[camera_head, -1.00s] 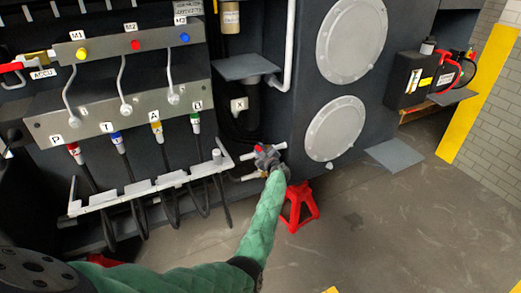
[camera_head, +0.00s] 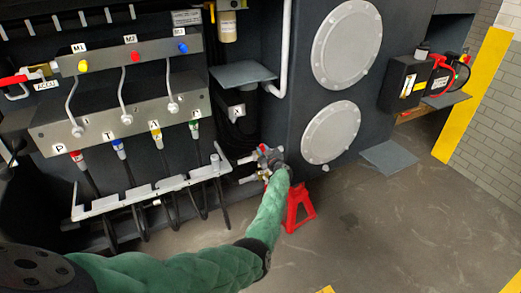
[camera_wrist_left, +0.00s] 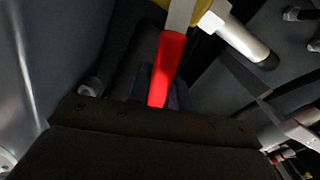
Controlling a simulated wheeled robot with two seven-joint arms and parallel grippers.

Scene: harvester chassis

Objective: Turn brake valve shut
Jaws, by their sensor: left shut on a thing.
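The brake valve's red handle (camera_wrist_left: 170,62) is in the left wrist view, with its lower end between the jaws of my left gripper (camera_wrist_left: 155,105). In the head view my left gripper (camera_head: 268,158) is at the valve on the lower chassis, left of the red stand. It is shut on the handle, and the gripper covers most of the valve. A pale pipe (camera_head: 247,160) meets the valve from the left, and a metal fitting (camera_wrist_left: 235,35) shows beside the handle in the wrist view. My right gripper is not in view.
A red jack stand (camera_head: 298,207) is right beside my left forearm. A white hose rack (camera_head: 150,190) with hanging hoses is on the left. A grey shelf (camera_head: 243,74) juts out above the valve. The floor to the right is mostly clear.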

